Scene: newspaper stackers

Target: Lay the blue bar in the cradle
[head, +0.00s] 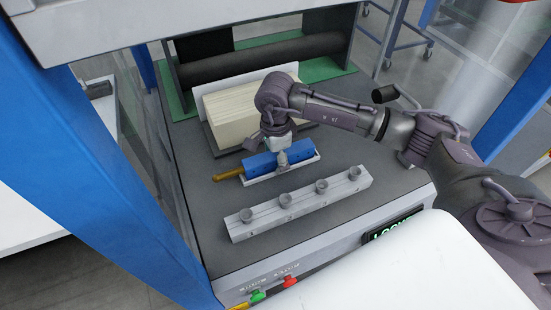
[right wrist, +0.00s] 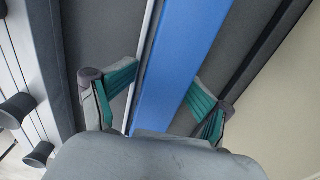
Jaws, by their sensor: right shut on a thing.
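The blue bar (head: 262,163) with an orange end (head: 228,174) lies lengthwise over a pale, narrow tray that looks like the cradle (head: 300,168). The tray's light edge shows along its near side. I cannot tell whether the bar rests fully in it. My right gripper (head: 281,157) comes down from above near the bar's middle and is shut on it. In the right wrist view the blue bar (right wrist: 180,65) runs between the two green-padded fingers. The fingers hide part of the bar. My left gripper is not in view.
A grey rail (head: 298,205) with several dark cups stands just in front of the bar. A pale stack of paper (head: 240,108) stands behind it, with a dark roller (head: 262,57) farther back. Blue posts (head: 95,170) flank the machine. The dark deck's front left is clear.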

